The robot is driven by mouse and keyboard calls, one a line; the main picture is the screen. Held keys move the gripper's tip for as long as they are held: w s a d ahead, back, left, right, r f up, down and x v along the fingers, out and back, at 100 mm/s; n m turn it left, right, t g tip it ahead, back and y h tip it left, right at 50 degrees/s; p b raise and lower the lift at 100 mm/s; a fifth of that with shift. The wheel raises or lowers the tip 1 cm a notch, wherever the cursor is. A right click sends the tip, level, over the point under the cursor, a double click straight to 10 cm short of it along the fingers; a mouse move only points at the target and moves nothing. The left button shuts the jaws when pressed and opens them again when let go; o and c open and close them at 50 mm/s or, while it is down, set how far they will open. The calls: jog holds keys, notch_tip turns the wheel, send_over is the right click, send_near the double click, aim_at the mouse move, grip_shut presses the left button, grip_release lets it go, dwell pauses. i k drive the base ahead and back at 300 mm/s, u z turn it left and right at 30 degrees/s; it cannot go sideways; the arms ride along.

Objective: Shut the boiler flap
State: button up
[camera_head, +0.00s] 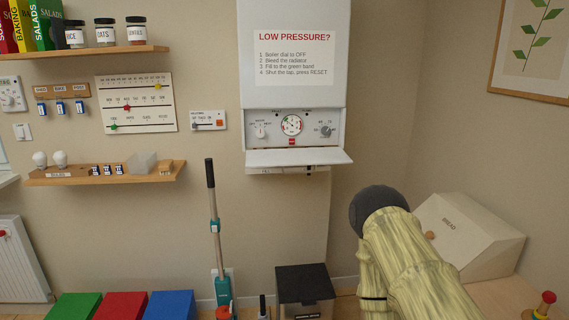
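The white boiler (255,98) hangs on the wall at the top centre. Its flap (300,157) hangs open at the bottom of the control panel (268,141), sticking out as a flat white shelf. The panel's dials, gauge and red button are bare. Part of my arm, with a yellow-green patterned cover and a dark rounded end, rises at the lower right, apart from the flap in the picture. My gripper's fingers do not show.
A bread box (470,232) stands right of my arm on a wooden surface. Wall shelves (105,172) with small items are at the left. A teal upright cleaner (223,290) and a black-lidded bin (303,283) stand below the boiler. The air before the flap looks clear.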

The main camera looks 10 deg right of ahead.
aim_at(290, 158)
jog(key=u, duration=1)
jog(key=i, duration=0.7)
jog(key=z, duration=1.5)
